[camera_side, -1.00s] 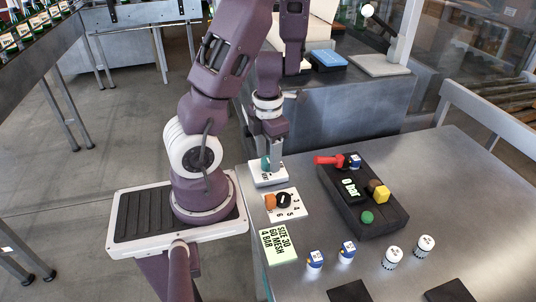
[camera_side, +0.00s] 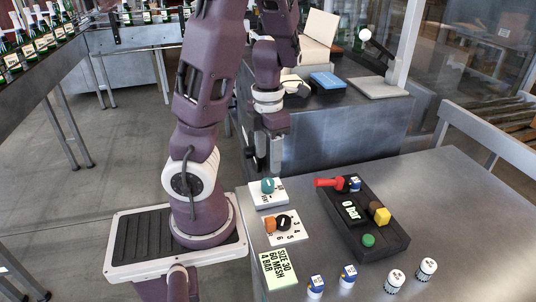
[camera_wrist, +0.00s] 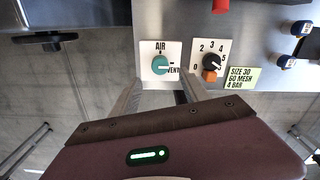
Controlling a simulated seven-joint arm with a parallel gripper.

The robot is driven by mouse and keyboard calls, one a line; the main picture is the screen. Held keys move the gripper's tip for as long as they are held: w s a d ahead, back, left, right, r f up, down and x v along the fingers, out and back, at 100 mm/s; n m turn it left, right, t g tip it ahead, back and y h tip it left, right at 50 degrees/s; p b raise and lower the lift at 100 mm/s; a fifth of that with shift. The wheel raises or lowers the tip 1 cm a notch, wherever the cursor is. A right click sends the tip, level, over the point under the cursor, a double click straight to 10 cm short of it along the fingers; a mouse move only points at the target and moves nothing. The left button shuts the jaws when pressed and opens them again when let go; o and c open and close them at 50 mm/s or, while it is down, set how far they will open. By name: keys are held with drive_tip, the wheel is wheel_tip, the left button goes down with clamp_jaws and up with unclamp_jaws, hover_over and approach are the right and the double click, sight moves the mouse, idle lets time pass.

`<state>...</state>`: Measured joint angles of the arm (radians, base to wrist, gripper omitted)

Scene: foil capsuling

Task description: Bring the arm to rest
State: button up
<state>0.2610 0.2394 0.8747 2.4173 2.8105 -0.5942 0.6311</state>
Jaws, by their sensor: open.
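My gripper (camera_side: 268,153) hangs above the left edge of the metal table, over and behind the air valve plate. In the wrist view my gripper (camera_wrist: 160,95) shows two fingers spread apart with nothing between them. The teal air knob (camera_side: 267,185) sits on its white plate, clear of the fingers; in the wrist view the teal knob (camera_wrist: 160,65) lies beyond the fingertips, near the words AIR and VENT. A black numbered dial (camera_side: 284,222) with an orange block (camera_side: 269,226) beside it sits on the neighbouring white plate.
A yellow-green note (camera_side: 280,268) reads SIZE 30, 60 MESH, 4 BAR. A black block (camera_side: 362,222) carries a red handle (camera_side: 328,182), a 0 bar display, and yellow and green buttons. Several small labelled cartridges stand at the front. The table's right side is clear.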

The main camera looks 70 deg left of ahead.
drive_tip(key=w+d+r+n+t, duration=0.2)
drive_tip(key=w+r+n+t, duration=0.3)
drive_tip(key=w+n+t, duration=0.45)
wheel_tip(320, 180, up, 7)
drive_tip(key=w+n+y, duration=0.3)
drive_tip(key=n+y, duration=0.1)
drive_tip(key=n, duration=0.4)
drive_tip(key=s+d+r+n+g+h, duration=0.2)
drive_tip(key=s+d+n+g+h, duration=0.2)
drive_tip(key=s+d+n, duration=1.1)
drive_tip(key=shift+d+n, duration=0.35)
drive_tip(key=shift+d, duration=0.5)
